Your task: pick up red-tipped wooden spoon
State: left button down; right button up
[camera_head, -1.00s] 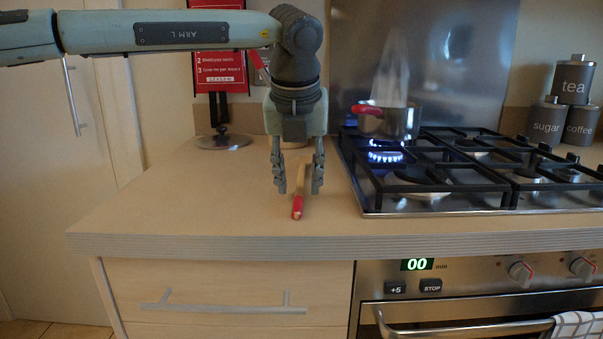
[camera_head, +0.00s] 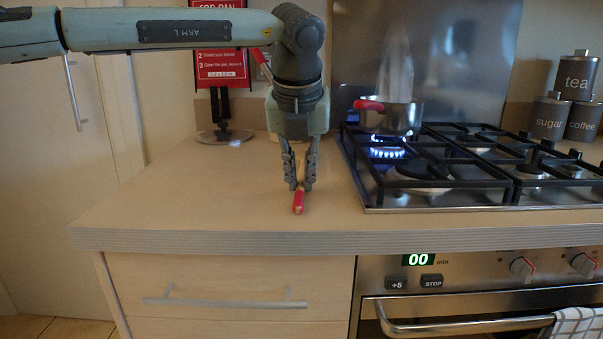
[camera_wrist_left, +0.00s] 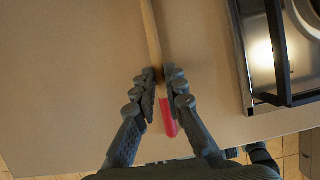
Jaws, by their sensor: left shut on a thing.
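The red-tipped wooden spoon (camera_head: 298,203) lies on the worktop left of the hob, its red end towards the front edge. In the left wrist view its wooden handle (camera_wrist_left: 151,35) runs up out of the picture and its red tip (camera_wrist_left: 168,118) shows between the fingers. My left gripper (camera_head: 299,187) points straight down, with its fingers closed on the spoon just behind the red tip. It also shows in the left wrist view (camera_wrist_left: 160,76). The far end of the spoon is hidden behind the gripper in the head view.
A steaming pan (camera_head: 392,116) with a red handle stands over a lit blue flame on the gas hob (camera_head: 470,170), right of my gripper. A red fire notice (camera_head: 221,68) stands behind on a round base. Canisters (camera_head: 549,117) are at the far right. The worktop (camera_head: 180,205) to the left is clear.

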pick_arm(q)
jog(key=shift+r, duration=0.65)
notch_tip(320, 180, up, 3)
jog(key=shift+f, duration=0.1)
jog(key=s+a+r+b, duration=0.2)
jog(key=s+a+r, duration=0.5)
jog(key=s+a, duration=0.1)
jog(key=shift+a, duration=0.25)
pick_arm(e)
jog(key=shift+d+v, duration=0.15)
jog(key=shift+v, duration=0.95)
jog(key=shift+d+v, duration=0.2)
jog(key=shift+v, duration=0.85)
jog(key=shift+w+a+r, duration=0.1)
jog(key=shift+w+r, duration=0.05)
